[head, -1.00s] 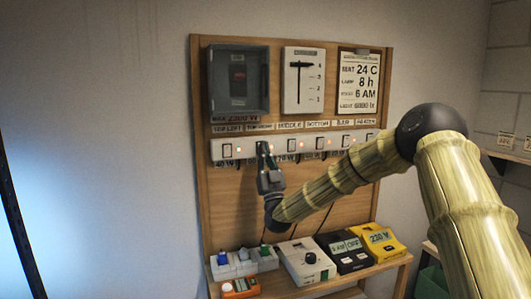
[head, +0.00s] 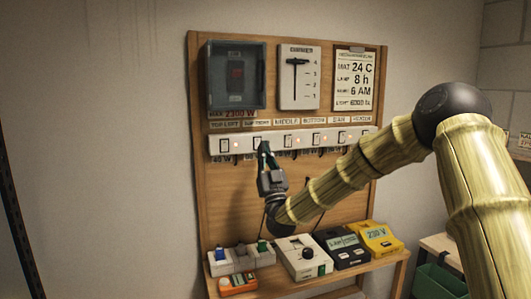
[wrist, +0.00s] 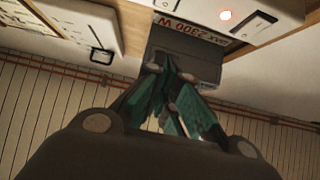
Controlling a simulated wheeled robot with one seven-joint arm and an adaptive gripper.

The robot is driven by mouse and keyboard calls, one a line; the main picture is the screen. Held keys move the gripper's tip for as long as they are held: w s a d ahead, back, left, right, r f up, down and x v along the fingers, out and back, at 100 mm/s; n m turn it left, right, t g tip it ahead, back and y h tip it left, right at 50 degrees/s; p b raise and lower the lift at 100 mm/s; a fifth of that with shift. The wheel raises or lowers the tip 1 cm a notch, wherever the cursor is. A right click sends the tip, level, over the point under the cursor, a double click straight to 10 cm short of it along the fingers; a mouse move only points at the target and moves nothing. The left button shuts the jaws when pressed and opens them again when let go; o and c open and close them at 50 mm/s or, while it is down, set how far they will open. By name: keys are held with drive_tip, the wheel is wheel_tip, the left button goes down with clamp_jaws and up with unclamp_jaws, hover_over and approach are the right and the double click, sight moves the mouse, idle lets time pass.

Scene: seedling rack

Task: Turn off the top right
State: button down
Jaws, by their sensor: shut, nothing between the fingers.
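A white switch strip (head: 343,138) runs across the wooden board, with labelled rocker switches and small lights. The top right label (head: 258,125) is second from the left. My gripper (head: 264,147) is shut and empty, its tips at the strip just below that label. The tips hide most of the switch there and its light, so I cannot tell how it sits or whether the tips touch it. In the wrist view the shut green fingertips (wrist: 172,68) point at the board, and a lit light (wrist: 226,15) shows beside a rocker switch (wrist: 252,25).
A shelf (head: 335,283) below holds a knob box (head: 305,257), a black meter (head: 346,248) and a yellow meter (head: 379,238). Free air lies left of the board.

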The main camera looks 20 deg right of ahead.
drive_tip(key=d+b+v, duration=0.1)
drive_tip(key=b+v, duration=0.1)
drive_tip(key=v, duration=0.5)
drive_tip(key=shift+s, duration=0.45)
drive_tip(key=shift+s+r, duration=0.1)
drive_tip(key=shift+r, duration=0.1)
